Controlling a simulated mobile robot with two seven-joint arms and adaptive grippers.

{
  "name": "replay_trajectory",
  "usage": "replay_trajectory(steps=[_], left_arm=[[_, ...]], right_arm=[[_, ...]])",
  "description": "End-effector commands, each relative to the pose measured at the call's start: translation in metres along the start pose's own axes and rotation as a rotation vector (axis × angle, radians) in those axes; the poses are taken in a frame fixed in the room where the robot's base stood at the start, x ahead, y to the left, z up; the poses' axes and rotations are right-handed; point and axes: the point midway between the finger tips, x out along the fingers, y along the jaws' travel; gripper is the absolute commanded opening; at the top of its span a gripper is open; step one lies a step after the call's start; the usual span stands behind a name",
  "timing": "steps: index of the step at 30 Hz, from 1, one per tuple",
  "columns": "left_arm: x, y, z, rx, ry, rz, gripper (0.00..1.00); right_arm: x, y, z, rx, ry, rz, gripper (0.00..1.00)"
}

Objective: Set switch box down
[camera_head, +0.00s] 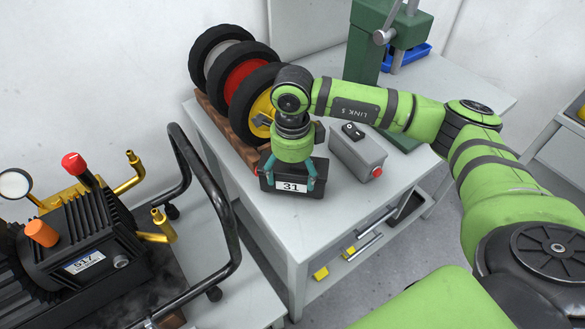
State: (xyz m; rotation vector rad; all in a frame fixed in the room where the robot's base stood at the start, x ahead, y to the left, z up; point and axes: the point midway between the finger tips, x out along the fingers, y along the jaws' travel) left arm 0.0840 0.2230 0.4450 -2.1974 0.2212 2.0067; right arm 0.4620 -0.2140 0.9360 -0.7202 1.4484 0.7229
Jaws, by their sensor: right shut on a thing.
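My right gripper (290,177) points down near the front left corner of the grey table (345,215). Its teal fingers are shut on a dark box (267,182) with a white label reading 31. The gripper hides the box's top. I cannot tell whether the box's underside touches the tabletop. A grey box (352,158) with a black rocker switch on top and a red button on its end stands on the table just right of the gripper, apart from its fingers. My left gripper is not in view.
Black-tyred wheels with grey, red and yellow hubs stand in a wooden rack (226,128) behind the gripper. A green press (375,50) stands at the back right. A machine with black tube rails (222,205) is at left. Bare tabletop lies in front of the grey box.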

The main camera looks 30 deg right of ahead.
Motion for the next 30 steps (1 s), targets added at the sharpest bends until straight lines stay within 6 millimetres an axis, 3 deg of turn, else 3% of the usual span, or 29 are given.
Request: replay_trajectory(steps=[14, 15, 16, 30], left_arm=[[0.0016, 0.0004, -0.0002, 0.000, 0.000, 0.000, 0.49], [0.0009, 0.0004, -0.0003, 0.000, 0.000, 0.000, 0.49], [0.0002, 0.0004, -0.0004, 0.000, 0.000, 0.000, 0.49], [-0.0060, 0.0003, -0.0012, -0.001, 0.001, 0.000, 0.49]], right_arm=[[0.0124, -0.0004, 0.0005, 0.000, -0.003, -0.002, 0.38], [0.0120, -0.0002, 0.0002, 0.000, -0.002, -0.001, 0.92], [0.0114, -0.0001, 0.0002, 0.000, -0.002, -0.001, 1.00], [0.0049, -0.0003, 0.0001, 0.001, -0.002, -0.002, 1.00]])
